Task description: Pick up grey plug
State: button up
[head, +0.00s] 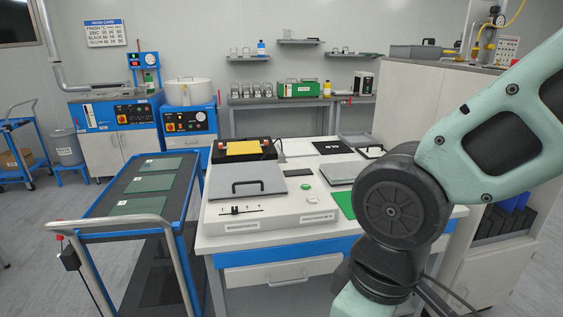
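I cannot make out a grey plug in the head view; it may be hidden or too small to tell. My gripper is not in view; only links of my arm show, across the right side. They cover the right part of the white-topped bench (222,244). On the bench stands a low white unit (270,222) with a grey lid (262,181) that has a black handle. A small black slider piece (241,210), a small green button (307,187) and a small round white piece (304,171) are on the unit.
A black tray with a yellow panel (243,148) lies at the bench's back left. A black sheet (333,147), a white-grey plate (340,172) and a green mat (345,203) lie to the right. A blue trolley (98,235) with green boards stands close to the bench's left side.

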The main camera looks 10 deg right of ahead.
aim_at(282, 157)
jog(key=i+j, duration=0.4)
jog(key=i, duration=0.2)
jog(key=i+j, duration=0.4)
jog(key=i, duration=0.2)
jog(key=i+j, duration=0.4)
jog(key=i, duration=0.2)
jog(key=k+l+z, duration=0.1)
jog(key=k+z, duration=0.4)
jog(key=k, duration=0.1)
